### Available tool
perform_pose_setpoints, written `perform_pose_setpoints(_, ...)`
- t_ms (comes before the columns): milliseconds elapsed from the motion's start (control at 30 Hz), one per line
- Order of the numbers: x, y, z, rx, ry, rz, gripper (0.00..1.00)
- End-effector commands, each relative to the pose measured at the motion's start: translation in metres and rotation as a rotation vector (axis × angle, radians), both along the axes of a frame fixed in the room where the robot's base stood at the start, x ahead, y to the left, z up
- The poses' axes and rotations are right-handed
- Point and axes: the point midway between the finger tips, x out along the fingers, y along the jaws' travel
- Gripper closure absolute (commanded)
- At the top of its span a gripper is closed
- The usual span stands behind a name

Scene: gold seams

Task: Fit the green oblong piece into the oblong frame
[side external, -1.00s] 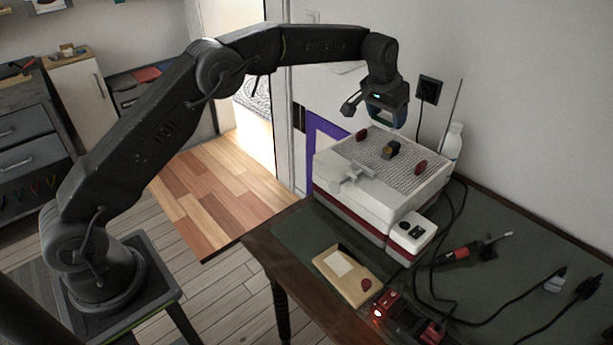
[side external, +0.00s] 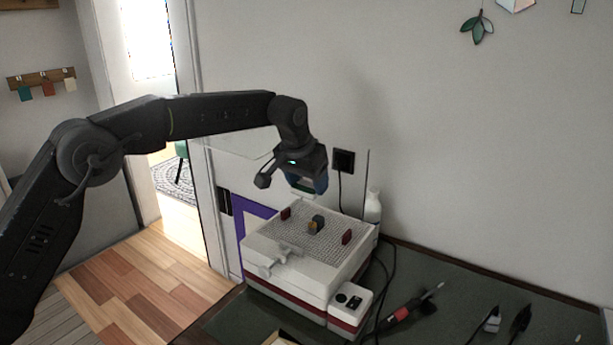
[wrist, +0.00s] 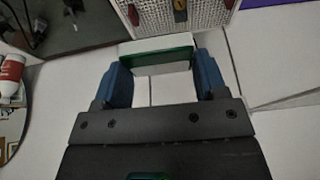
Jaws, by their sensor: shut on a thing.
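My gripper (side external: 308,186) hangs in the air above the back of a white machine with a grid top. In the wrist view, its two blue fingers (wrist: 160,84) are shut on the ends of the green oblong piece (wrist: 158,57). The piece lies across between the fingertips, with a green long side and a pale broad face. In the side view it is small and mostly hidden by the fingers. It appears clear of the machine. I cannot make out the oblong frame in either view.
The white machine (side external: 262,276) has red knobs (side external: 347,237) and a small grey and orange block (side external: 316,224) on its grid. A white bottle (side external: 373,206) and a wall socket (side external: 343,160) are behind it. A corded red tool (side external: 398,315) lies on the dark bench, right.

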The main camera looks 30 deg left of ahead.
Motion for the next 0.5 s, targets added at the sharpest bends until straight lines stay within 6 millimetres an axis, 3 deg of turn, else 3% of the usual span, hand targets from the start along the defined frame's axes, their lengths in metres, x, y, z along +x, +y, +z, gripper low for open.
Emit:
perform_pose_setpoints(233, -0.065, -0.030, 0.006, 0.000, -0.003, -0.026, 0.48)
perform_pose_setpoints(500, -0.133, -0.046, -0.001, -0.001, -0.003, -0.049, 0.48)
